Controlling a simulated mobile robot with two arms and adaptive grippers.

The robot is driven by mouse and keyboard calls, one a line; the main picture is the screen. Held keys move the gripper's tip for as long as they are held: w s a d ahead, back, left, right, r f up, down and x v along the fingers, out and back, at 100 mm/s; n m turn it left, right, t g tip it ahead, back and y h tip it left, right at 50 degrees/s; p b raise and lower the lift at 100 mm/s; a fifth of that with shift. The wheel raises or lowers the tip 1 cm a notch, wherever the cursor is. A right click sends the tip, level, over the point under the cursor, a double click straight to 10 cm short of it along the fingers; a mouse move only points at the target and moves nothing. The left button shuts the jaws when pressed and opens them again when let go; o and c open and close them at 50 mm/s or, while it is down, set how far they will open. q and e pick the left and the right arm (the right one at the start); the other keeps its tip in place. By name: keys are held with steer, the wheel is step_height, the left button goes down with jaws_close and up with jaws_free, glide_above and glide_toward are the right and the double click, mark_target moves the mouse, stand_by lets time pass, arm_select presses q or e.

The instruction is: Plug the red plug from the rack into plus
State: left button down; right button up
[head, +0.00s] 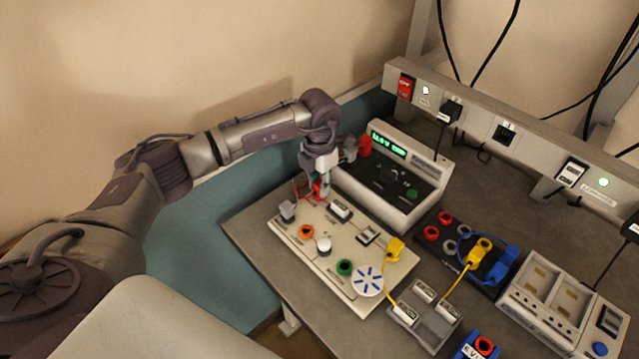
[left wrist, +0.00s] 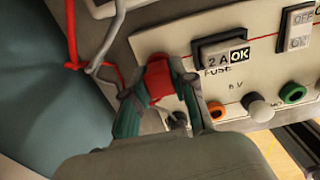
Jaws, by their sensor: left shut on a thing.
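My left gripper (head: 322,187) is shut on the red plug (head: 318,190) above the far left part of the cream circuit board (head: 290,246). In the left wrist view, the red plug (left wrist: 158,82) sits between the two green-grey fingers of the gripper (left wrist: 160,100). A red cable (left wrist: 72,45) shows at the upper left there. The plug's tip and the plus socket beneath it are hidden or unclear, so I cannot tell whether the plug is inserted. My right gripper is not in view.
The board has an orange socket (head: 305,232), white knob (head: 323,245) and green socket (head: 344,268). A power supply (head: 410,200) stands behind it. A dark block (head: 428,250) with red and grey sockets and yellow and blue plugs (head: 480,250) is to the right.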

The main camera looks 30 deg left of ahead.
arm_select(q)
steer(key=shift+f, duration=0.2)
stand_by(0.4)
steer(key=c, duration=0.9)
jaws_free()
steer(key=shift+o, duration=0.2)
